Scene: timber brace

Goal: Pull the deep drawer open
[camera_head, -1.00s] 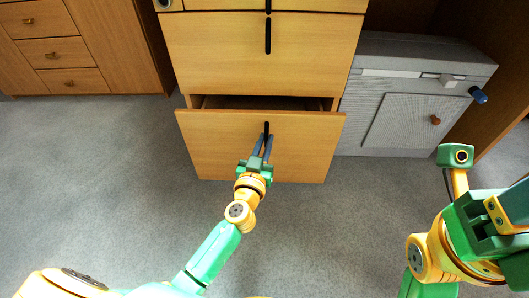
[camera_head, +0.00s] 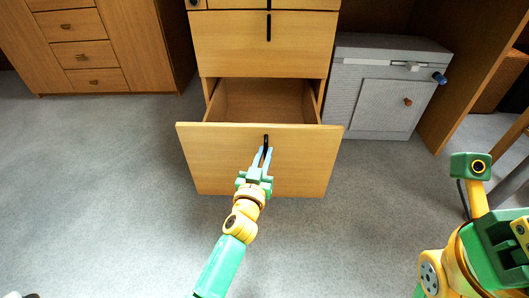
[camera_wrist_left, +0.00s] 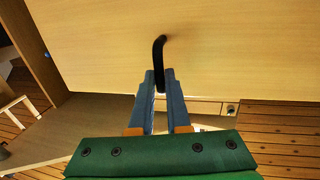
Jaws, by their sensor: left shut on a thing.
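The deep drawer (camera_head: 215,160) is the lowest one of the wooden cabinet. It stands well out from the cabinet, and its bare inside (camera_head: 262,100) shows from above as empty. Its black upright bar handle (camera_head: 266,142) is on the front panel. My left gripper (camera_head: 264,158) is shut on this handle in front of the panel. In the left wrist view the blue fingers (camera_wrist_left: 162,82) close around the lower part of the black handle (camera_wrist_left: 159,55). My right arm shows at the lower right, but its fingertips cannot be made out.
The drawer above (camera_head: 230,45) is closed. A grey box-like unit (camera_head: 350,100) with a door and a blue knob (camera_head: 439,77) stands right of the cabinet. A wooden chest (camera_head: 110,50) stands at the left. The grey carpet (camera_head: 110,190) before the cabinet is clear.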

